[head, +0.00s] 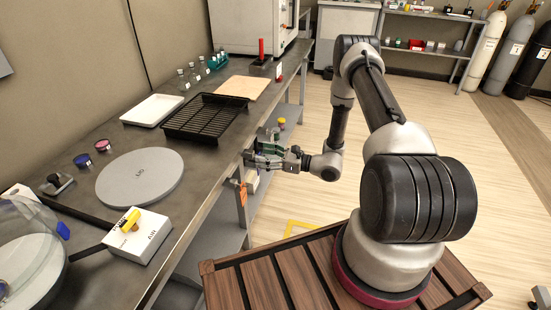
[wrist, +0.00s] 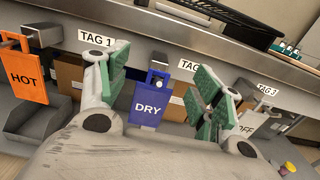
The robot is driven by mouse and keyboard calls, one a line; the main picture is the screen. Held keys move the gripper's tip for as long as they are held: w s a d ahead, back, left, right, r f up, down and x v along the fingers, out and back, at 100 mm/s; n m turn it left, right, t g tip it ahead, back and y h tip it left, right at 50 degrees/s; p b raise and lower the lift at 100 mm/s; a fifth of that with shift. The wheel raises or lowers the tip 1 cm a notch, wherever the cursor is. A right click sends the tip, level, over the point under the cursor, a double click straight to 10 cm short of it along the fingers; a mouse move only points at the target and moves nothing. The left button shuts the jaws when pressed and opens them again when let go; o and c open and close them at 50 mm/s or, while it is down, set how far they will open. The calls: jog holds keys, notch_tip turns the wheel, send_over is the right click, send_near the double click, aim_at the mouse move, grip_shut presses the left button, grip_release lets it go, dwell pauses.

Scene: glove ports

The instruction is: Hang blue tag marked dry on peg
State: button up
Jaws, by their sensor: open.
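The blue tag (wrist: 149,107) marked DRY hangs upright below the bench edge in the wrist view, its top at a small metal peg (wrist: 158,64). My gripper (wrist: 160,74) is open, with one green-padded finger on each side of the tag. Whether a pad touches the tag cannot be told. In the head view my gripper (head: 266,150) is beside the bench's front edge, and the blue tag cannot be made out there. An orange tag (wrist: 24,72) marked HOT hangs at the left. A white tag (wrist: 246,123), partly hidden by the right finger, reads OFF.
Labels TAG 1 (wrist: 98,40), a partly covered TAG label (wrist: 188,67) and TAG 3 (wrist: 267,89) line the bench edge. A grey bracket (wrist: 43,36) projects left of TAG 1. A black rack (head: 205,117) and grey disc (head: 140,177) lie on the bench. Open floor lies right.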

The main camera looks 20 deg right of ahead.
jog(key=shift+x, duration=1.2)
jog(key=c, duration=1.1)
jog(key=shift+r, duration=0.25)
jog(key=shift+s+d, duration=0.1)
jog(key=shift+s+d, duration=0.4)
jog(key=shift+d, duration=0.1)
jog(key=shift+d, duration=0.1)
jog(key=shift+s+d+r, duration=0.25)
jog(key=shift+s+d, duration=0.25)
jog(key=shift+d, duration=0.05)
